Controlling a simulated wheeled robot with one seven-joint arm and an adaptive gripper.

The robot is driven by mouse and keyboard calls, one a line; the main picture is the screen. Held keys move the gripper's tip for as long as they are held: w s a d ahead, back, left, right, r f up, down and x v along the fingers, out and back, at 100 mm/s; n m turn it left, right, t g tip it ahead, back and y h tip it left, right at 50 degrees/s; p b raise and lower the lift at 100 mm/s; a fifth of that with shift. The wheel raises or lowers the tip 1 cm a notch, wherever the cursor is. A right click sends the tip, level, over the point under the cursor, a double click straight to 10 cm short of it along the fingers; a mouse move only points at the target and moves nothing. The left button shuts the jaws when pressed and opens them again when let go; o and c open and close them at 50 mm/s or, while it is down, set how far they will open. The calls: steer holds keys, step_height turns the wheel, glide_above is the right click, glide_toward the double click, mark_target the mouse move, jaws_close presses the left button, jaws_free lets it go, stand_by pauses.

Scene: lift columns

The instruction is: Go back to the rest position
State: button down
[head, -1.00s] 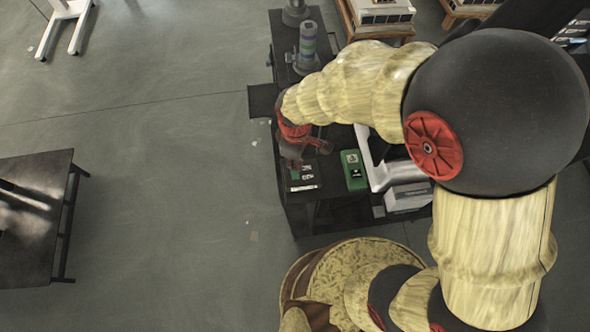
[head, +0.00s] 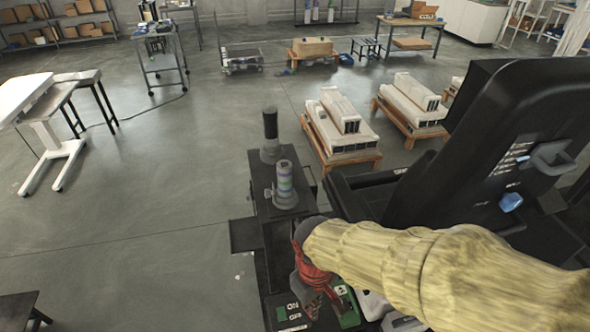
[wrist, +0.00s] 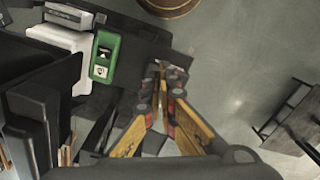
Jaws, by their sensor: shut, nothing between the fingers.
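My gripper (head: 316,298) is at the near end of the dark workbench in the head view, at the end of my pale arm. In the wrist view my gripper (wrist: 163,72) shows its fingertips close together, with nothing between them. A green block with white labels (wrist: 104,57) lies to the left of the fingers in the wrist view. In the head view a green piece (head: 346,306) shows beside my gripper, partly hidden by it. The arm hides part of the bench.
On the dark bench (head: 258,215) stand a column with a striped middle (head: 285,186) and a black-topped column (head: 270,138). A large black machine (head: 470,150) stands to the right. White units on pallets (head: 342,128) are behind.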

steer(key=s+d+r+m+t+b, duration=0.2)
steer(key=d+r+m+t, duration=0.3)
steer(key=d+r, duration=1)
steer(key=shift+s+r+m+t, duration=0.45)
steer(key=shift+r+m, duration=0.2)
steer(key=shift+m, duration=0.45)
